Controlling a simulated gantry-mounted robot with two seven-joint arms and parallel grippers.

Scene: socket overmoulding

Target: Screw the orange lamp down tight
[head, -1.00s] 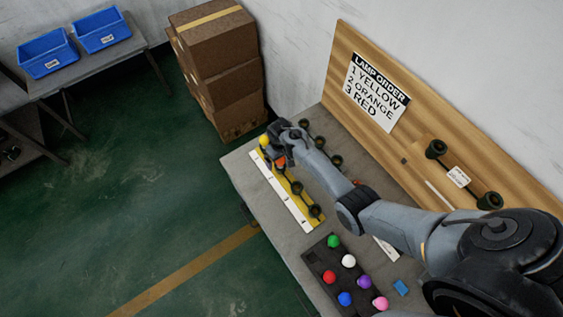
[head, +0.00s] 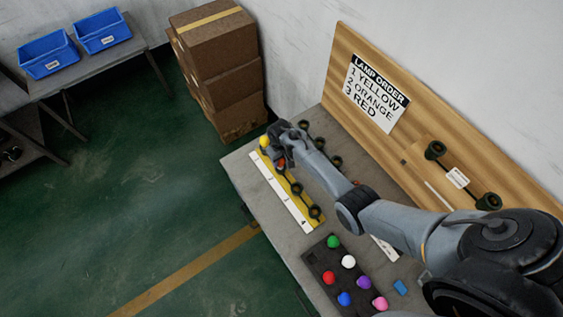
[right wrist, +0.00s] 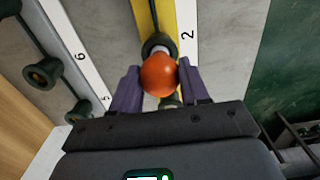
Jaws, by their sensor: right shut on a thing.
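The orange lamp (right wrist: 159,76) is between the two fingers of my right gripper (right wrist: 160,82), which is shut on it. The lamp's base meets a dark socket (right wrist: 158,43) on the yellow strip (right wrist: 183,12), beside the mark 2. How deep the thread sits is hidden. In the head view a little of the orange lamp (head: 281,162) shows under my right gripper (head: 281,155). The yellow lamp (head: 264,141) stands in the strip's far end socket. My left gripper is not in view.
Free dark sockets (head: 315,212) follow on the near part of the strip. Another row of sockets (head: 336,161) runs beside it, towards the lamp order board (head: 378,92). A dark tray (head: 312,257) of several coloured lamps, including a red one (head: 329,277), lies near the table edge.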

